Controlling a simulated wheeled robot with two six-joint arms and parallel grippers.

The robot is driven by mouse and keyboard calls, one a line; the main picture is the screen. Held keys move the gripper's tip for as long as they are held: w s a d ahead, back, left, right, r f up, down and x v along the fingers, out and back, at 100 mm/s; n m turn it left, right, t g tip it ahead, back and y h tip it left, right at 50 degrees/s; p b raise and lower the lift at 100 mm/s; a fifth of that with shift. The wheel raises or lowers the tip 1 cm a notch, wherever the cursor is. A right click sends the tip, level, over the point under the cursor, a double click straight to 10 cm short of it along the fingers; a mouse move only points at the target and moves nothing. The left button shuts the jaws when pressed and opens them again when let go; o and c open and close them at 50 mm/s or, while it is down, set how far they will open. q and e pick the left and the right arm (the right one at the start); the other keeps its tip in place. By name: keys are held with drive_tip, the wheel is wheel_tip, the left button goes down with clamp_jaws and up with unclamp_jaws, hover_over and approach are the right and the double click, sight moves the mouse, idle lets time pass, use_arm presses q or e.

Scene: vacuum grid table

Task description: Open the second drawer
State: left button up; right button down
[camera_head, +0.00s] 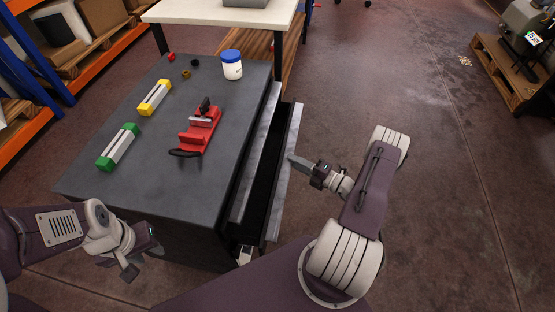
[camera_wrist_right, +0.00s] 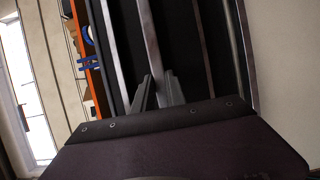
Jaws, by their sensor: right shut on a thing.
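A dark grey drawer cabinet stands at centre left in the head view, its top (camera_head: 150,190) forming a work surface. On its right side one drawer (camera_head: 269,165) stands pulled out, with a dark gap between its metal front edge and the cabinet. I cannot tell for certain which drawer in the stack it is. My right gripper (camera_head: 296,162) is at that front edge, shut on its metal handle strip. In the right wrist view its fingers (camera_wrist_right: 157,92) close on the long metal strip (camera_wrist_right: 147,45). My left gripper (camera_head: 142,258) hangs beside the cabinet's near left corner, away from the drawer; its opening is unclear.
On the cabinet top are a red vise (camera_head: 197,132), a yellow block (camera_head: 154,98), a green block (camera_head: 118,147) and a white jar with blue lid (camera_head: 231,66). A white table (camera_head: 215,12) stands behind. The floor (camera_head: 420,110) to the right is clear.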

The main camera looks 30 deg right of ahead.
drive_tip(key=s+d+b, duration=0.4)
drive_tip(key=s+d, duration=0.6)
drive_tip(key=d, duration=0.3)
drive_tip(key=shift+s+d+b, duration=0.25)
drive_tip(key=shift+d+b, duration=0.05)
drive_tip(key=c, duration=1.4)
unclamp_jaws()
drive_tip(key=shift+o, duration=0.2)
drive_tip(key=shift+d, duration=0.1)
drive_tip(key=v, duration=0.9)
